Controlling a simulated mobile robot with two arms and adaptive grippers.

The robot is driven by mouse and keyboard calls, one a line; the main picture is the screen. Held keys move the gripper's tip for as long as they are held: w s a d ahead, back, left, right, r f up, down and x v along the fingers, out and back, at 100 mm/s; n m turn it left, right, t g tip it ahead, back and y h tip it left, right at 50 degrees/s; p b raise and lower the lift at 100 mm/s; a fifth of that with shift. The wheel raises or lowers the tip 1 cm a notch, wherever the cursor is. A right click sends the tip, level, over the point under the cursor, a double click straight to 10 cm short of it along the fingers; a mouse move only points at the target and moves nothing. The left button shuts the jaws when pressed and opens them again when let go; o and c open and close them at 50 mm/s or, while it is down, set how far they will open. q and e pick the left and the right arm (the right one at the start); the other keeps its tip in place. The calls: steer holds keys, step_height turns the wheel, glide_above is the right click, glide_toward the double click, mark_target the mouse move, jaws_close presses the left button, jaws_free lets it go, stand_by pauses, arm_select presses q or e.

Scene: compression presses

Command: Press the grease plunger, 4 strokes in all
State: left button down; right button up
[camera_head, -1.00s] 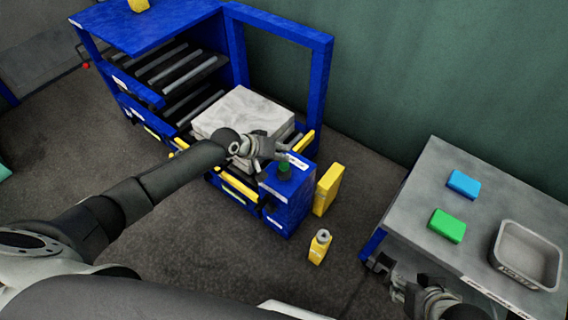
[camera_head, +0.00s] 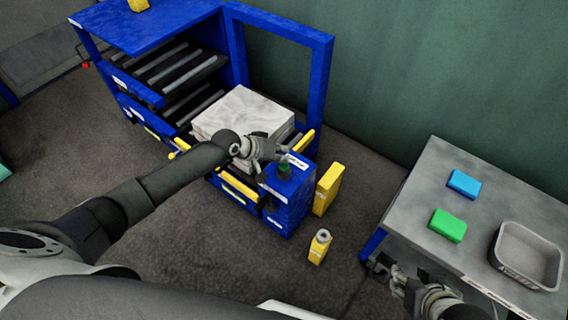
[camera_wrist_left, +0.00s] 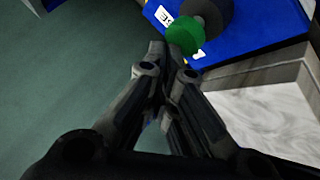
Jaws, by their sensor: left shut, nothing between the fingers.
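The green grease plunger (camera_head: 285,168) stands on top of the blue box (camera_head: 290,190) at the front corner of the press. In the left wrist view its round green cap (camera_wrist_left: 185,36) lies just beyond my fingertips, beside a dark grey round part. My left gripper (camera_head: 281,157) is shut and empty, right by the plunger. In the left wrist view its closed fingertips (camera_wrist_left: 172,52) overlap the cap's near edge; I cannot tell if they touch it. My right gripper (camera_head: 388,270) is at the grey table's near left corner, and its fingers are too small to read.
A pale stone block (camera_head: 240,112) lies on the press bed. A yellow post (camera_head: 327,190) and a yellow bottle (camera_head: 319,246) stand on the floor right of the box. The grey table (camera_head: 420,190) holds a blue block (camera_head: 464,184), a green block (camera_head: 447,225) and a metal tray (camera_head: 497,250).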

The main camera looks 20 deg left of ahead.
steer(key=shift+w+r, duration=0.1)
steer(key=shift+w, duration=0.05)
